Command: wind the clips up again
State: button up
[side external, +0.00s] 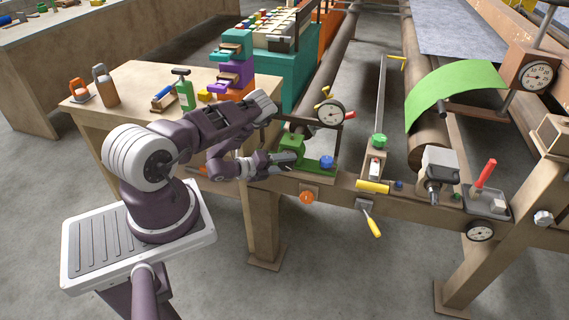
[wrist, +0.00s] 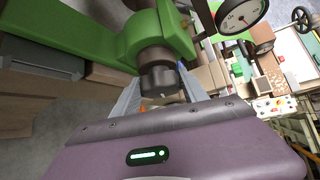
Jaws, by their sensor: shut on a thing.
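My gripper (side external: 288,160) is at the green bracket (side external: 292,146) on the near beam of the machine. In the wrist view, my gripper (wrist: 162,95) is shut around a dark round shaft end (wrist: 158,80) that sticks out of the green bracket (wrist: 115,38). The purple gripper body hides the lower part of the grip. A blue knob (side external: 326,162) sits on the green base just right of my gripper. I cannot make out any clips for certain. A green felt sheet (side external: 450,88) drapes over a roller at the right.
A round dial (side external: 330,114) stands above the green bracket, close to my gripper. A wooden bench (side external: 140,85) with tools and coloured bins is behind my arm. A yellow-handled tool (side external: 371,222) hangs from the beam. A red-handled tool (side external: 486,173) sits in a tray.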

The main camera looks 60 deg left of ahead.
jog(key=n+t, duration=0.2)
jog(key=shift+s+f+t+h, duration=0.1)
jog(key=shift+f+t+h, duration=0.05)
jog(key=shift+t+h, duration=0.2)
jog(key=shift+n+t, duration=1.15)
jog(key=shift+n, duration=0.25)
jog(key=o, duration=1.4)
jog(key=shift+c, duration=0.2)
